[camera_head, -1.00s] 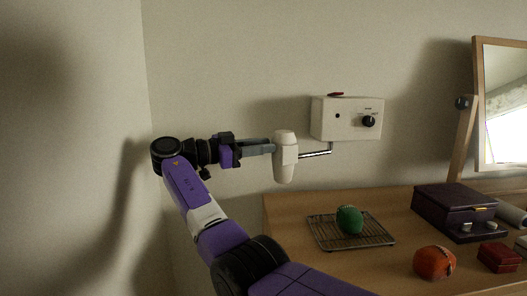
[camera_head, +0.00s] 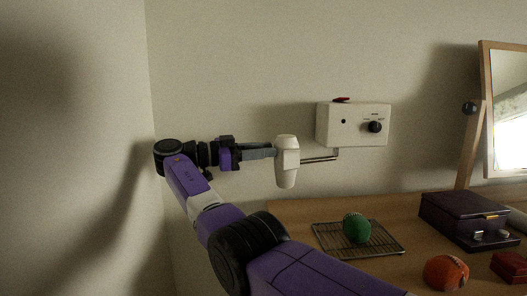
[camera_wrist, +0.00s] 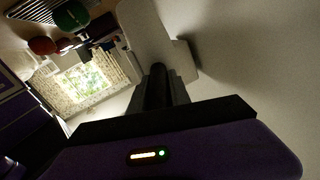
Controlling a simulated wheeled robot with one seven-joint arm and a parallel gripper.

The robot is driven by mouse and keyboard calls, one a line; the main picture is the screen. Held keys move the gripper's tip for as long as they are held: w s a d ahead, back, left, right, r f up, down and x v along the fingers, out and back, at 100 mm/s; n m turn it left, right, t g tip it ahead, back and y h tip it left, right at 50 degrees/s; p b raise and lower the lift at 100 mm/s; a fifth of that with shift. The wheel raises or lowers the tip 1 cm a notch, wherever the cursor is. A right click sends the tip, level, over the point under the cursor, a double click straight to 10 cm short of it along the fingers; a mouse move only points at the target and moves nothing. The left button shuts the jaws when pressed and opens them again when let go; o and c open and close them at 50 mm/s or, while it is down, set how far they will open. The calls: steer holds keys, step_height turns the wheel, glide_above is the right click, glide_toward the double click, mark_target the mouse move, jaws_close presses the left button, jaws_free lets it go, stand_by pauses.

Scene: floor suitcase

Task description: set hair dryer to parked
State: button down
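The hair dryer (camera_head: 287,162) is a white upright body left of a white wall box (camera_head: 352,125). A thin metal rod (camera_head: 320,160) runs from under the box to the dryer. The box has a black knob (camera_head: 375,127) with small unreadable labels, a dark dot and a red piece on top. My gripper (camera_head: 268,153) is at the dryer's left side, its grey fingers reaching up to the white body. In the wrist view the fingers (camera_wrist: 158,88) stand close around a dark strip, with a pale surface beyond. Whether they are closed on the dryer is unclear.
A wooden table below holds a wire rack (camera_head: 385,247) with a green ball (camera_head: 357,228), an orange-red ball (camera_head: 445,272), a dark purple box (camera_head: 460,218) and a red box (camera_head: 510,265). A mirror (camera_head: 505,110) stands at right. A bare wall is at left.

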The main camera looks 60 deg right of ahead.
steer(key=c, duration=1.2)
jaws_free()
steer(key=shift+d+f, duration=0.15)
step_height(320, 180, up, 20)
steer(key=p, duration=0.7)
steer(key=shift+c, duration=0.5)
